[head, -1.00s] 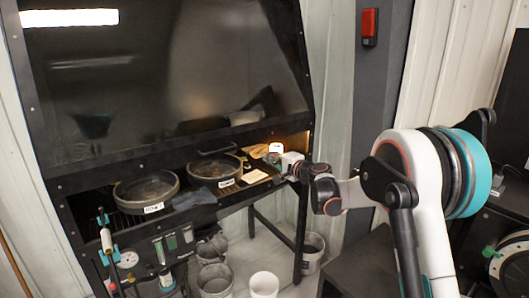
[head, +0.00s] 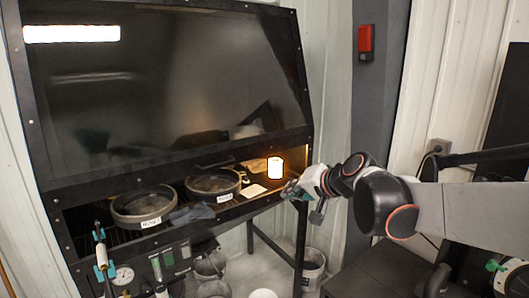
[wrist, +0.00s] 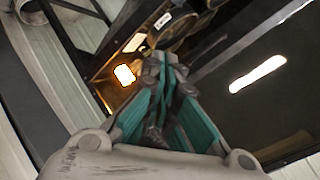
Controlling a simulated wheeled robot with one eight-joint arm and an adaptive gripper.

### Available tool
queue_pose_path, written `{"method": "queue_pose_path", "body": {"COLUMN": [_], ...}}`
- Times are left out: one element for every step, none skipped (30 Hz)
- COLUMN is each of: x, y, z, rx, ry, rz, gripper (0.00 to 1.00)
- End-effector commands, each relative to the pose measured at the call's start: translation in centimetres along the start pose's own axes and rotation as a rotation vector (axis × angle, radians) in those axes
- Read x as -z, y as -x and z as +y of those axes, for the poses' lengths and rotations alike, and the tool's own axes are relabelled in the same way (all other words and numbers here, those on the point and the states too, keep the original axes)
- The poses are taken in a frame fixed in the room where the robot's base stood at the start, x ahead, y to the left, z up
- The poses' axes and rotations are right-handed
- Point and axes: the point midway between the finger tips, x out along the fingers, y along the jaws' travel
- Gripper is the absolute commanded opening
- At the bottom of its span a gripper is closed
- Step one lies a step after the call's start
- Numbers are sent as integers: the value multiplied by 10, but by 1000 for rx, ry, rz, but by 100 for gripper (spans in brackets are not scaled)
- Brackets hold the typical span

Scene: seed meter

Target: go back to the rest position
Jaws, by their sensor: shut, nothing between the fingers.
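My gripper (head: 290,191) is at the right front edge of the dark hooded cabinet in the head view, with my arm reaching in from the right. In the wrist view my gripper (wrist: 165,75) has its teal-sided fingers together at the tips, with nothing between them. A bright white cylinder (head: 275,167) stands inside the cabinet's right end, just behind and left of my gripper. It also shows as a glowing white shape in the wrist view (wrist: 125,75), left of the fingers and apart from them.
Two round labelled pans (head: 144,204) (head: 213,184) sit on the cabinet shelf, with a dark cloth (head: 192,213) between them. The tilted dark glass hood (head: 170,80) hangs above. Buckets (head: 312,268) stand on the floor below. A red box (head: 366,38) is on the grey post.

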Motion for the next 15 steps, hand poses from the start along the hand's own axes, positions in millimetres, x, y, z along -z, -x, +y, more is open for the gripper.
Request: {"method": "queue_pose_path", "body": {"x": [-13, -20, -29, -36, -43, -52, -59, -66, -76, -83, -91, -100, -108, -115, -124], "y": [17, 25, 37, 45, 54, 64, 73, 81, 92, 100, 107, 118, 125, 133, 142], "z": [6, 10, 16, 20, 25, 32, 37, 43, 50, 56, 63, 71, 78, 85, 94], "rx": [-30, -49, -74, -93, -112, -138, -157, -177, -203, -223, -242, -269, -289, -309, -336], "ry": [33, 53, 80, 100, 121, 147, 168, 187, 213, 232, 251, 276, 294, 313, 338], "rz": [-7, -12, -18, -24, -29, -35, -40, -45, -52, -57, -62, -69, -75, -80, -87], "gripper": [0, 0, 0, 0, 0, 0, 0, 0, 0, 0, 0, 0, 0, 0, 0]}}
